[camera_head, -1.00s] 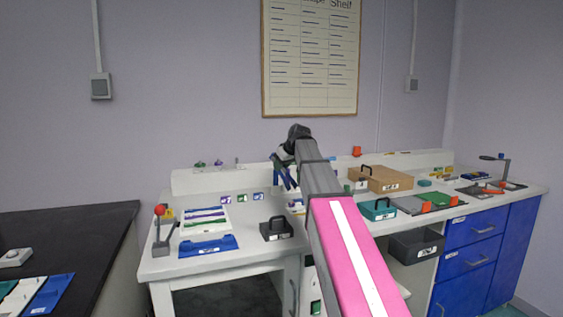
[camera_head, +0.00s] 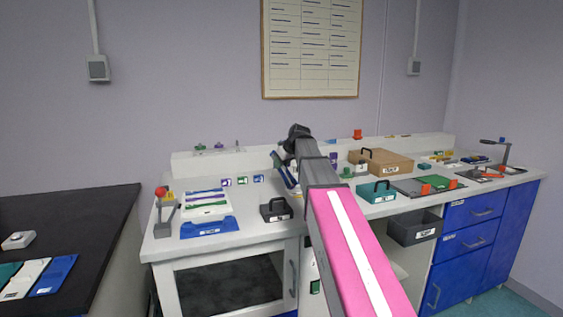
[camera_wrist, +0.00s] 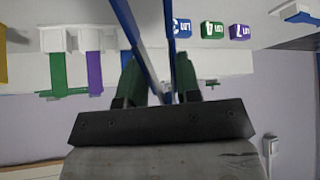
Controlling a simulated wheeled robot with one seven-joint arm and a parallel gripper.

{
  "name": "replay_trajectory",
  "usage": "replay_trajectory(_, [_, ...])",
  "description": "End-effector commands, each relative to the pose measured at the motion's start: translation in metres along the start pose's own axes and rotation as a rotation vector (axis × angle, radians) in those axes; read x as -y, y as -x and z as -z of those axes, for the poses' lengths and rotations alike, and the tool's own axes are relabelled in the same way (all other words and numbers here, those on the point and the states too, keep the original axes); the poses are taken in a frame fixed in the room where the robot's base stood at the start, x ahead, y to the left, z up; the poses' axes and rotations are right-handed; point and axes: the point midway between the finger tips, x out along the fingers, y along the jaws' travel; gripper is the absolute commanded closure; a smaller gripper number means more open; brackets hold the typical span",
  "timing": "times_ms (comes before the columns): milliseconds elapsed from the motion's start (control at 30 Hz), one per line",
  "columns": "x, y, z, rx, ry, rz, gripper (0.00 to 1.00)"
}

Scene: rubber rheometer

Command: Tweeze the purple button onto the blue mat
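My gripper (camera_head: 285,172) is over the white bench, in front of its raised ledge, partly hidden by my arm. In the wrist view, two dark green fingers (camera_wrist: 158,85) stand either side of blue tweezers (camera_wrist: 147,45), whose long arms spread apart away from the palm. The gripper appears shut on them. A flat blue panel (camera_head: 54,275), possibly the blue mat, lies on the black table at left beside a white and a green one. I cannot single out the purple button; a small purple item (camera_head: 219,145) is on the ledge, too small to tell.
A white rack (camera_head: 205,203) with coloured strips and a blue tray (camera_head: 209,227) are on the bench's left. A black carrier (camera_head: 276,209) stands near its front edge. Coloured tags (camera_head: 242,180) line the ledge. A teal box (camera_head: 376,192) and a brown box (camera_head: 383,162) are farther right.

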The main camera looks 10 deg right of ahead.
Motion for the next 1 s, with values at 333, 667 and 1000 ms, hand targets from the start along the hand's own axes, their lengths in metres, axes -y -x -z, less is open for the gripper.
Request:
replay_trajectory(333, [0.000, 0.000, 0.000, -0.001, 0.000, 0.000, 0.85])
replay_trajectory(667, [0.000, 0.003, 0.002, -0.001, 0.001, -0.001, 1.00])
replay_trajectory(1000, [-0.001, 0.030, 0.024, -0.002, 0.001, -0.001, 1.00])
